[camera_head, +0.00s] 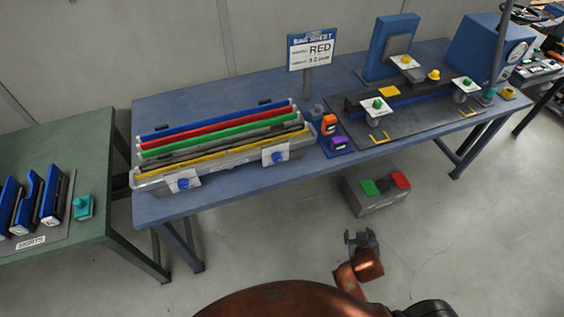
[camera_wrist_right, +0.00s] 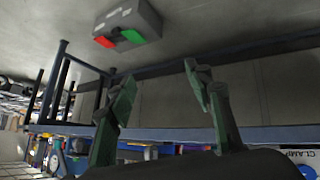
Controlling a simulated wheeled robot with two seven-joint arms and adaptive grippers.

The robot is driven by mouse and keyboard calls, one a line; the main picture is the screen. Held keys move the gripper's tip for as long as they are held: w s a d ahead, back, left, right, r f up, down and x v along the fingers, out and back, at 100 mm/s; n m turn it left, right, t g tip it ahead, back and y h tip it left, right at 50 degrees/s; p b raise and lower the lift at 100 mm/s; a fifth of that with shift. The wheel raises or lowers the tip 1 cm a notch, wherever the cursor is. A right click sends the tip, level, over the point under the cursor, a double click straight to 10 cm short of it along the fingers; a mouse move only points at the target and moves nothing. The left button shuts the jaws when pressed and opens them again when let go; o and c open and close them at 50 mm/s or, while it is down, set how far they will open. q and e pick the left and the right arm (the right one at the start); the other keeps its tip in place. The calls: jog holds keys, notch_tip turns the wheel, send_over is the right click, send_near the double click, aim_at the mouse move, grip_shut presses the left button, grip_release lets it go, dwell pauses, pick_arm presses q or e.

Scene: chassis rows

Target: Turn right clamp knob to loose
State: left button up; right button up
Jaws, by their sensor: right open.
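Two blue round knobs on white plates sit at the front of a metal fixture on the blue table in the head view: a left one (camera_head: 183,184) and a right one (camera_head: 275,157). Green knobs also sit on white plates at the table's right part, one near the front (camera_head: 378,104) and one farther right (camera_head: 467,83). I cannot tell from the frames which is the right clamp knob. My right gripper (camera_head: 362,239) is open and empty, low in front of the table and away from every knob. It also shows in the wrist view (camera_wrist_right: 158,78). My left gripper is out of view.
The blue table (camera_head: 235,190) carries colored bars (camera_head: 220,133), a sign reading RED (camera_head: 314,50) and orange and purple blocks. A grey box with green and red pads (camera_head: 377,202) stands on the floor under the table front. A green table (camera_head: 95,145) stands left.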

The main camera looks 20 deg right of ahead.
jog(key=w+r+t+h, duration=0.1)
jog(key=w+r+t, duration=0.15)
jog(key=w, duration=0.25)
jog(key=n+t+y, duration=0.5)
jog(key=t+y, duration=0.1)
jog(key=t, duration=0.2)
send_near(278, 160)
jog(key=w, duration=0.7)
jog(key=shift+w+a+f, duration=0.1)
jog(key=shift+w, duration=0.85)
jog(key=shift+c, duration=0.2)
jog(key=c, duration=1.1)
